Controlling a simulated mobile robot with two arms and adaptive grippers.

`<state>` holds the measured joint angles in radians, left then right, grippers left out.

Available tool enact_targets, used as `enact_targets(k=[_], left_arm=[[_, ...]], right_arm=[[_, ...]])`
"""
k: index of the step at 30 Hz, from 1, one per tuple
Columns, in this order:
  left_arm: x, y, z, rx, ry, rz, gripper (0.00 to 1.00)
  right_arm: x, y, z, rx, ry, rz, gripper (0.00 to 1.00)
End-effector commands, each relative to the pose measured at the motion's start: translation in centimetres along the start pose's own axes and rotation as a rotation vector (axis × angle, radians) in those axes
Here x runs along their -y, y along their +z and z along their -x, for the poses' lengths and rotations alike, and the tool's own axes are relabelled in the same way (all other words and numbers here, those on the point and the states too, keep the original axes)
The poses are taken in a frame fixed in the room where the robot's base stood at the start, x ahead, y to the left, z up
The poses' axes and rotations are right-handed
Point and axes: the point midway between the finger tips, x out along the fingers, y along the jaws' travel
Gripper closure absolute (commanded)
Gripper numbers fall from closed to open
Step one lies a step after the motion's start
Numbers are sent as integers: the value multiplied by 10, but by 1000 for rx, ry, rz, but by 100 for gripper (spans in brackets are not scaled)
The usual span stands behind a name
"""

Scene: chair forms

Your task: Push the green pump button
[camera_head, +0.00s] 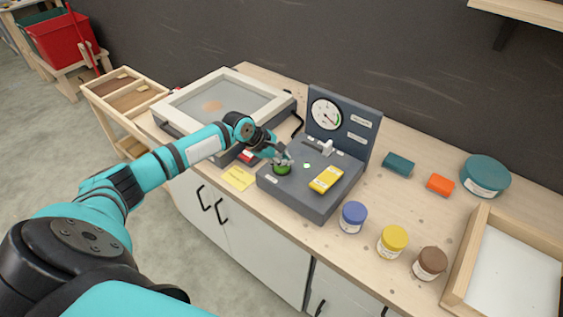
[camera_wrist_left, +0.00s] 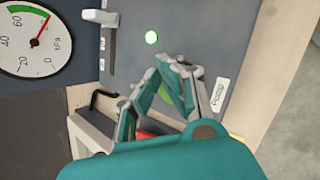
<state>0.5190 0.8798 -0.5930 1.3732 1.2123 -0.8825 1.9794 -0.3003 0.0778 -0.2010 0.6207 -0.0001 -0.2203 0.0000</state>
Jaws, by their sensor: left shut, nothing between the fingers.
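The green pump button (camera_head: 282,169) sits on the front left of the top of a grey control box (camera_head: 318,205). My left gripper (camera_head: 285,161) is shut and empty, with its fingertips right at the button. In the left wrist view the button (camera_wrist_left: 166,93) shows only in part behind the fingers of my left gripper (camera_wrist_left: 172,62). I cannot tell whether the fingertips touch it or how far it is pressed. A small label (camera_wrist_left: 219,96) is beside it. A small green light (camera_wrist_left: 151,37) is lit on the panel. My right gripper is not in view.
The box carries a gauge (camera_head: 326,114), a lever (camera_head: 325,147) and a yellow block (camera_head: 326,179). A framed screen (camera_head: 226,98) stands left. Blue (camera_head: 353,217), yellow (camera_head: 392,241) and brown (camera_head: 430,263) jars stand near the bench's front edge. A wooden tray (camera_head: 466,262) lies right.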

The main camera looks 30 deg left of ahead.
Motion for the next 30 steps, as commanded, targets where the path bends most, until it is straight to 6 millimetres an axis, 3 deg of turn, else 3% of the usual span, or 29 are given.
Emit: enact_targets(k=[30], left_arm=[[4,-4,-8,0,0,0,100]], right_arm=[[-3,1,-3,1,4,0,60]])
